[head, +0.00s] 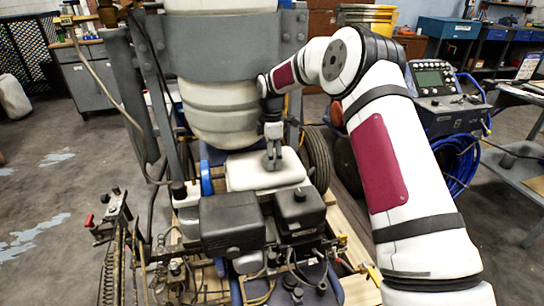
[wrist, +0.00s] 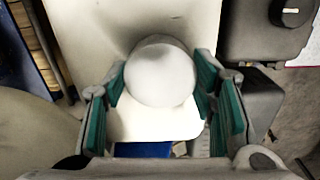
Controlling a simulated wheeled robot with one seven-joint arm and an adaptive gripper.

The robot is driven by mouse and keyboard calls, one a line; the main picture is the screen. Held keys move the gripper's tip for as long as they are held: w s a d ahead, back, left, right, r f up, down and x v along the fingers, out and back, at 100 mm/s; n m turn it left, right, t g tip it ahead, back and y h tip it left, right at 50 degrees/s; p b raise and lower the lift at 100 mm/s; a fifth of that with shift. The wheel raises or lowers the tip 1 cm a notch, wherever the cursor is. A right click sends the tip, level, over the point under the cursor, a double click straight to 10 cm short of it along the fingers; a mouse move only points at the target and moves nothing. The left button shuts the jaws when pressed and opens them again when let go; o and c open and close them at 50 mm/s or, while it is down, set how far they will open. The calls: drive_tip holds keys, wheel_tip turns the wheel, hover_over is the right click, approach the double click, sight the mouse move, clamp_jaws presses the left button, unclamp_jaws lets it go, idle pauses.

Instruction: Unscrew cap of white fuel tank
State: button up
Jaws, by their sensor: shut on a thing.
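The white fuel tank (head: 248,170) sits on the machine in front of the large white barrel-like tank, behind the black engine parts. In the head view my gripper (head: 273,160) points down onto the top of the fuel tank. In the wrist view the round white cap (wrist: 160,72) lies between the teal finger pads of my gripper (wrist: 160,90), which is shut on it. The fuel tank's pale top (wrist: 90,35) spreads behind the cap. In the head view the fingers hide the cap, and I cannot tell how far it is turned.
Black engine housings (head: 235,222) stand just in front of the fuel tank. The large tank (head: 218,105) and its grey frame rise close behind my gripper. A wheel (head: 317,158) is to the right. A control panel (head: 433,78) stands further right. Open floor lies at left.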

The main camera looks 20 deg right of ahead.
drive_tip(key=shift+r+p, duration=0.45)
drive_tip(key=shift+r, duration=0.65)
drive_tip(key=shift+r+p, duration=0.9)
drive_tip(key=shift+r, duration=1.55)
